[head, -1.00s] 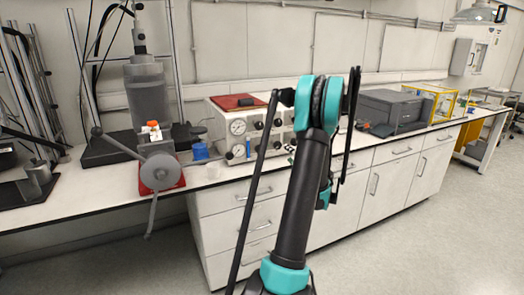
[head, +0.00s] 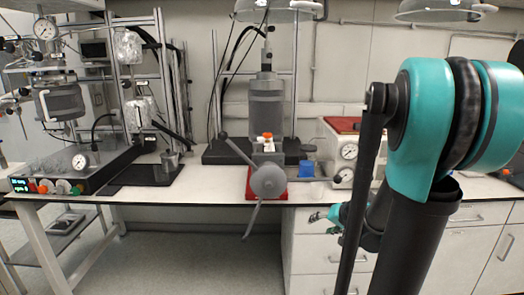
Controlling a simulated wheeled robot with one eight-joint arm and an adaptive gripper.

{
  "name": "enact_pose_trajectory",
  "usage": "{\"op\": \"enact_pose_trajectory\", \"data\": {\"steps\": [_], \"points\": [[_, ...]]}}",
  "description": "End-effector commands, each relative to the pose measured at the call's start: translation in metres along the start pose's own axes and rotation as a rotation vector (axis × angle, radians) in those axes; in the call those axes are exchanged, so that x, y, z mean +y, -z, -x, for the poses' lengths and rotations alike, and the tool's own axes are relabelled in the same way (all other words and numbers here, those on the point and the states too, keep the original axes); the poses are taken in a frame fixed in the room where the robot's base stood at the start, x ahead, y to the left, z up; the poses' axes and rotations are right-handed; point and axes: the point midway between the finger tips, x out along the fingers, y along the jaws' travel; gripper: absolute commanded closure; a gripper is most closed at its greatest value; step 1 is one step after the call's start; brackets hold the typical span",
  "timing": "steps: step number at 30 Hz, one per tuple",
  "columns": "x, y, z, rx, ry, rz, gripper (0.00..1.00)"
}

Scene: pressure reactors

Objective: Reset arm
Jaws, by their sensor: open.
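My arm (head: 405,215) fills the right side of the head view, with a large teal joint at the top and black links. My gripper (head: 315,216) shows small, low behind the black link, in front of the drawers and just below the bench edge. It points left. It is open, and I see nothing held in it. Part of the wrist is hidden behind the black link.
A reactor (head: 266,100) stands mid-bench behind a red-based device with a grey handwheel (head: 269,181). A blue cup (head: 307,168) and a gauge box (head: 345,152) are right of it. Another reactor setup (head: 62,100) is at left. Floor (head: 185,262) at front left is clear.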

Motion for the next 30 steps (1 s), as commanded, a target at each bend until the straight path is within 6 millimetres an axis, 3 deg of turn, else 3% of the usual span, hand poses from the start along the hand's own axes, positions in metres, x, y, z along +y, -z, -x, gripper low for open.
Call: {"op": "enact_pose_trajectory", "data": {"steps": [1, 6, 12, 18, 30], "points": [[-0.006, -0.027, 0.005, -0.043, -0.033, 0.048, 0.42], [0.0, -0.102, 0.025, -0.159, -0.176, 0.196, 0.42], [0.022, -0.156, 0.048, -0.233, -0.318, 0.331, 0.42], [0.034, -0.173, 0.058, -0.253, -0.379, 0.384, 0.42], [0.035, -0.173, 0.059, -0.253, -0.383, 0.386, 0.42]]}}
